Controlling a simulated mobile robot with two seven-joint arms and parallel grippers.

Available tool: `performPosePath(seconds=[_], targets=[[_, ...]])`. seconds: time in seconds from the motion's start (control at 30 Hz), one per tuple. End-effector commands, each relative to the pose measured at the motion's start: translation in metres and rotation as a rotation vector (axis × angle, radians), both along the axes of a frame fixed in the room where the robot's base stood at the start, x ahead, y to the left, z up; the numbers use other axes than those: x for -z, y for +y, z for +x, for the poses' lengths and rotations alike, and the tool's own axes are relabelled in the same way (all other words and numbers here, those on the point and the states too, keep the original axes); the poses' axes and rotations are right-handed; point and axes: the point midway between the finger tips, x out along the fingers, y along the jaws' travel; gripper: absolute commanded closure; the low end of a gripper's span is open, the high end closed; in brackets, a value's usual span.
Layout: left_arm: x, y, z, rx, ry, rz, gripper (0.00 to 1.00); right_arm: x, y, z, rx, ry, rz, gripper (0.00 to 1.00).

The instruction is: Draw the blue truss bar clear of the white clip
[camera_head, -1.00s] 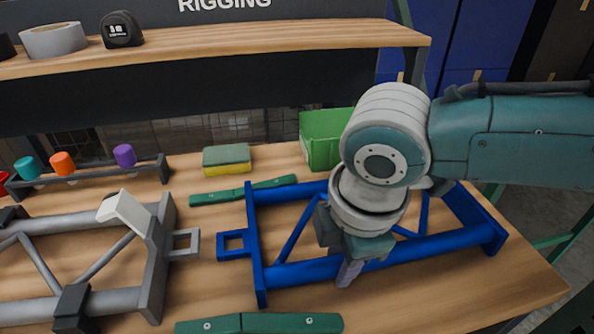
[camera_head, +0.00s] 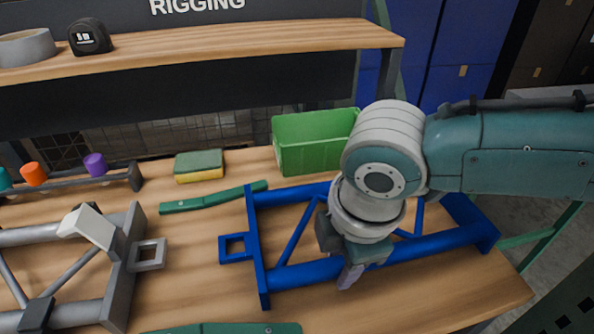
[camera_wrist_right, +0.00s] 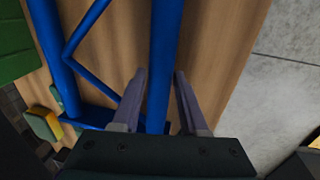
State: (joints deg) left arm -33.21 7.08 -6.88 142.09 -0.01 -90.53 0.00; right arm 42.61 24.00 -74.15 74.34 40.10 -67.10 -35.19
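The blue truss bar (camera_head: 425,247) lies over the wooden table, its square end ring (camera_head: 224,249) pointing left. The grey truss (camera_head: 117,270) lies to its left, with its own square ring (camera_head: 148,267). The white clip (camera_head: 88,222) sits tilted on the grey truss's end. A clear gap of table separates the two rings. My right gripper (camera_head: 350,276) is around the near tube of the blue truss; in the right wrist view the tube (camera_wrist_right: 165,40) runs between the two fingers (camera_wrist_right: 160,75). Finger contact is hard to see. My left gripper is not in view.
A green bin (camera_head: 312,145) stands behind the blue truss. A sponge (camera_head: 199,166), a green strip (camera_head: 210,198) and a rack with coloured caps (camera_head: 85,178) lie behind and left. Another green strip (camera_head: 245,329) lies in front. The table's right edge is near the truss.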

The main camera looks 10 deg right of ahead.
Motion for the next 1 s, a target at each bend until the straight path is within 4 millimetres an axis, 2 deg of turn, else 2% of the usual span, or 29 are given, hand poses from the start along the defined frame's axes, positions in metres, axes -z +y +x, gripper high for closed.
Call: performPosePath(seconds=[0.03,0.23,0.47,0.57,1.0], targets=[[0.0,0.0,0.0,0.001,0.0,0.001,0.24,0.0,0.0,0.0,0.0,0.0,0.0,0.5],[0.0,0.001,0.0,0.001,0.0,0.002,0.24,0.0,0.001,0.0,0.0,0.0,0.002,0.29],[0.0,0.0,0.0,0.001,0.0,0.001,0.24,-0.001,0.001,0.0,-0.002,0.0,0.003,0.29],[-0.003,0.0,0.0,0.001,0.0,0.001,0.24,-0.007,0.002,-0.001,-0.002,-0.001,0.005,0.29],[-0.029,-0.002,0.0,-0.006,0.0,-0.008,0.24,-0.083,0.001,-0.015,-0.001,-0.002,0.004,0.29]])
